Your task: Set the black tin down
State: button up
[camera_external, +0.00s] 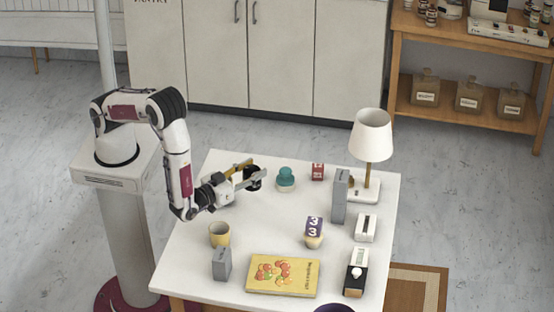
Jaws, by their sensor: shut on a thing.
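The black tin (254,178) is a small dark round can. My gripper (249,179) is shut on it, with one finger on each side, over the back left part of the white table (222,263). The fingers hide part of the tin. I cannot tell from this one view whether the tin's underside touches the table or hangs above it.
A teal object (286,179) stands just right of the tin. A red block (317,172), a lamp (371,137) and a tall grey box (339,196) are farther right. The table's middle is clear.

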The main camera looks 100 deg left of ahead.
jog(key=shift+a, duration=0.45)
jog(key=shift+d+r, duration=0.1)
jog(key=shift+w+d+r+m+t+h, duration=0.3)
jog(key=shift+w+r+t, duration=0.1)
jog(key=shift+w+d+r+m+t+h, duration=0.15)
jog(key=shift+d+m+t+h, duration=0.05)
jog(key=shift+m+t+h, duration=0.3)
jog(key=shift+w+d+r+m+t+h, duration=0.15)
jog(key=shift+m+t+h, duration=0.25)
jog(key=shift+t+h, duration=0.1)
jog(key=shift+d+f+m+t+h, duration=0.1)
jog(key=shift+d+m+t+h, duration=0.05)
jog(key=shift+m+t+h, duration=0.5)
jog(key=shift+s+f+m+t+h, duration=0.25)
jog(key=shift+m+t+h, duration=0.15)
jog(key=shift+h, duration=0.35)
jog(key=shift+s+a+f+m+h, duration=0.2)
jog(key=shift+f+m+h, duration=0.05)
jog(key=shift+h, duration=0.05)
jog(key=shift+s+a+f, duration=0.1)
jog(key=shift+s+a, duration=0.1)
jog(key=shift+a, duration=0.45)
